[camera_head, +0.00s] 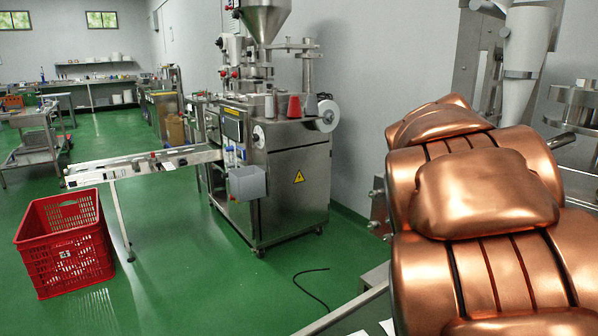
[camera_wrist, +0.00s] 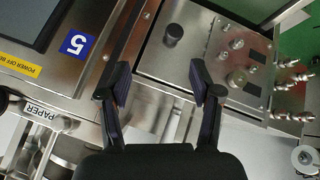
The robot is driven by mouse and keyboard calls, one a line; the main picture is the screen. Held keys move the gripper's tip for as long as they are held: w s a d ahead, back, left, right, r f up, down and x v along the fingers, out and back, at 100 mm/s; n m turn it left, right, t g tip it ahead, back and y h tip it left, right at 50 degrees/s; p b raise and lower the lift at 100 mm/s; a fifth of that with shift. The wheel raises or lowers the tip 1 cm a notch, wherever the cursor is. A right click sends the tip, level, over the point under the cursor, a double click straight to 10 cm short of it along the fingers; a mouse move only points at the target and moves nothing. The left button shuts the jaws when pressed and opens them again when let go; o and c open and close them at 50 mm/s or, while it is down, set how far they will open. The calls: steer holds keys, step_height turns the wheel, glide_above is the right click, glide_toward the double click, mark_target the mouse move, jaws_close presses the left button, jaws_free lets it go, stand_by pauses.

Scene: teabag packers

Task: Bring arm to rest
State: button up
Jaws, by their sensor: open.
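My gripper (camera_wrist: 160,88) shows in the wrist view with its two dark fingers spread apart and nothing between them. I cannot tell the distance to the panel. In the head view my copper-coloured arm (camera_head: 490,190) fills the right side, and my gripper is not visible there.
A steel packing machine (camera_head: 290,185) with a hopper stands at the centre, with a conveyor (camera_head: 140,165) reaching left. A red crate (camera_head: 65,245) stands on the green floor (camera_head: 190,290). A black cable (camera_head: 308,285) lies on the floor. The wrist view shows metal fittings (camera_wrist: 285,90) at right.

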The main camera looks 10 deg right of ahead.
steer(key=s+a+f+n+g+y, duration=0.1)
steer(key=s+a+f+n+y, duration=0.2)
steer(key=s+a+f, duration=0.5)
steer(key=s+a+f+n+g+y, duration=0.15)
steer(key=s+a+f+n, duration=0.35)
steer(key=a, duration=0.6)
steer(key=s+a+f+n+g+y, duration=0.1)
steer(key=s+a+f+n+y, duration=0.15)
steer(key=s+a+f, duration=0.45)
step_height(320, 180, up, 25)
steer(key=a+t+p, duration=0.1)
steer(key=a+p, duration=0.1)
steer(key=p, duration=2.2)
steer(key=shift+w+y+p, duration=0.35)
steer(key=shift+y, duration=0.05)
steer(key=shift+r, duration=0.1)
